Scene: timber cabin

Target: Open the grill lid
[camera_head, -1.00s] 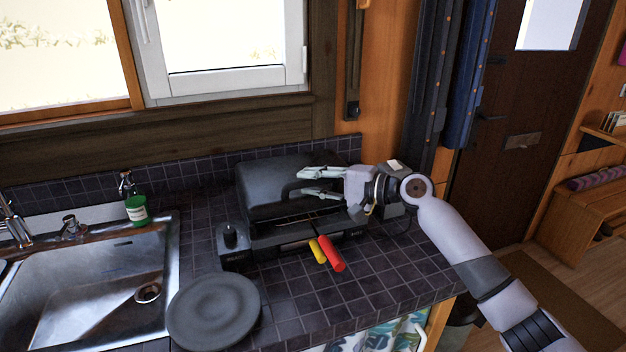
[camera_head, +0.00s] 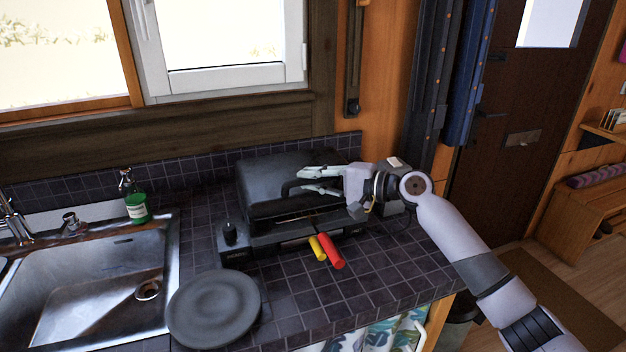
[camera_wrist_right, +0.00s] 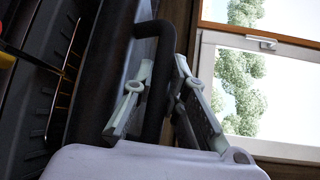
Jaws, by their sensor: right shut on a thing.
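The black grill sits on the tiled counter, its base (camera_head: 238,256) below and its dark rounded lid (camera_head: 262,178) over it. A narrow gap shows between lid and base along the front; the lid is not raised high. My right gripper (camera_head: 310,182) reaches in from the right and is shut on the lid's dark handle (camera_head: 262,210). In the wrist view the handle (camera_wrist_right: 154,110) passes between the two fingers (camera_wrist_right: 158,100), and ribbed dark grill parts show at left. The fingers hide part of the handle. My left gripper is not in view.
A yellow handle (camera_head: 317,248) and a red handle (camera_head: 331,252) stick out at the grill's front. A grey plate (camera_head: 214,308) lies in front, left of them. A sink (camera_head: 85,290) and a green bottle (camera_head: 137,208) are at left. Window and wall stand behind.

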